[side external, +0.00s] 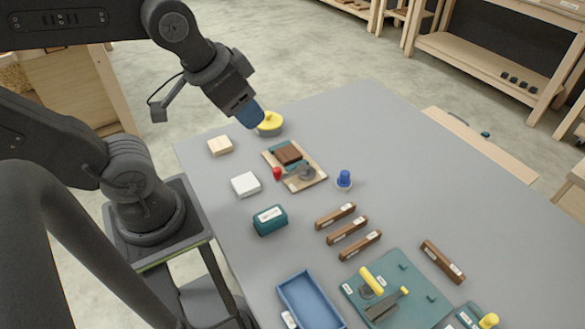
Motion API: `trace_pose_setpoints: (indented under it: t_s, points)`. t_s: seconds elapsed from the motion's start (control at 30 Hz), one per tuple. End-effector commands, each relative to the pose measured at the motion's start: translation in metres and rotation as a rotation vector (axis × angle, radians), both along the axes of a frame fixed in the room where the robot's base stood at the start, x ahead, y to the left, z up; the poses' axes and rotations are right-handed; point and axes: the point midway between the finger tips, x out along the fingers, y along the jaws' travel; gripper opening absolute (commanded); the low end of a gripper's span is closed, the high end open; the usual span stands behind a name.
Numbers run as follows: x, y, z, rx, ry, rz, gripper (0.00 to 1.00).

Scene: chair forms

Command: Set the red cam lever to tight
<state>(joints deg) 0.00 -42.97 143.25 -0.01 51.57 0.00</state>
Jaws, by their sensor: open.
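The red cam lever (278,174) shows as a red knob at the left end of a grey metal cam. The cam (303,173) sits on a light wooden board (311,183) with a brown block (288,153) on it. Any tight or loose marking is too small to read. My gripper (249,116) has blue fingers and is above the table, behind and to the left of the board, apart from the lever. It is open, and nothing shows in it.
A yellow round object (270,124) stands close beside my gripper. A wooden block (220,146), white block (245,185), teal box (270,220) and blue knob (344,179) surround the board. Brown bars (347,231), a blue tray (309,302) and a green fixture board (420,312) lie nearer the front.

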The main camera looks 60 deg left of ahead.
Motion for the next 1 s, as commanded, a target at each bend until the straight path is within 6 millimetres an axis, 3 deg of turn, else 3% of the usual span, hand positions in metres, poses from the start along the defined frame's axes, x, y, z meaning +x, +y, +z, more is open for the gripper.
trace_pose_setpoints:
  t_s: [0.23,0.47,0.77,1.0]
  points:
    - [0.009,0.004,0.000,-0.015,0.040,0.040,0.21]
    - [0.047,0.025,-0.008,-0.081,0.200,0.205,0.00]
    - [0.101,0.070,-0.039,-0.196,0.436,0.466,0.00]
    - [0.135,0.115,-0.082,-0.297,0.619,0.672,0.00]
